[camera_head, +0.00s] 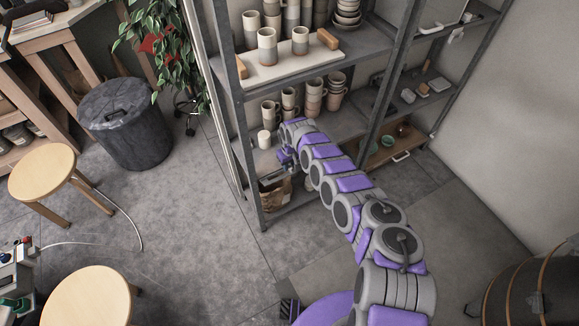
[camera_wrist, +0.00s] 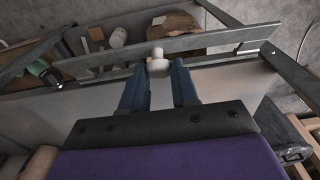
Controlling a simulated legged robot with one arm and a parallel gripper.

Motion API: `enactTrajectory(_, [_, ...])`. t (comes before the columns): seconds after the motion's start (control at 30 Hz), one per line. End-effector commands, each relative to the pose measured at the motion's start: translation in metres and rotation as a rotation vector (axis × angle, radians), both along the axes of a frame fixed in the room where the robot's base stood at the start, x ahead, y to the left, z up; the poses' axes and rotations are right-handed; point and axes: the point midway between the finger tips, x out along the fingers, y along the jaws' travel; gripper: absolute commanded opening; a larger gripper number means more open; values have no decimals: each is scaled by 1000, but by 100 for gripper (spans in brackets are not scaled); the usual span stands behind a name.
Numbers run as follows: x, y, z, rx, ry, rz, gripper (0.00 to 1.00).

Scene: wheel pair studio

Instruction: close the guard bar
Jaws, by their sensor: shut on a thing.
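The guard bar (camera_wrist: 205,42) is a long grey bar that runs across the wrist view, slanting up to the right. A pale round knob (camera_wrist: 157,66) sits against its near side, around the middle. My gripper (camera_wrist: 158,72) has its two dark blue fingers shut on the knob, one on each side. In the head view my gripper (camera_head: 285,157) is at the front of the grey shelving unit, near the left post. There the arm and gripper hide most of the bar, and I cannot tell how far it is swung.
A brown paper bag (camera_head: 275,192) stands on the low shelf below my gripper. A dark bin (camera_head: 125,122) and stools are at the left. The floor between is mostly clear.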

Motion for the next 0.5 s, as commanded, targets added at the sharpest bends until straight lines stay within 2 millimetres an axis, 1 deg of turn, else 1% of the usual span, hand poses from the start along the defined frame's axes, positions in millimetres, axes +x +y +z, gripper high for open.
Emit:
enactTrajectory(0.43, [1, 0, 0, -2, 2, 0, 0])
enactTrajectory(0.47, [1, 0, 0, -2, 2, 0, 30])
enactTrajectory(0.5, [1, 0, 0, -2, 2, 0, 34])
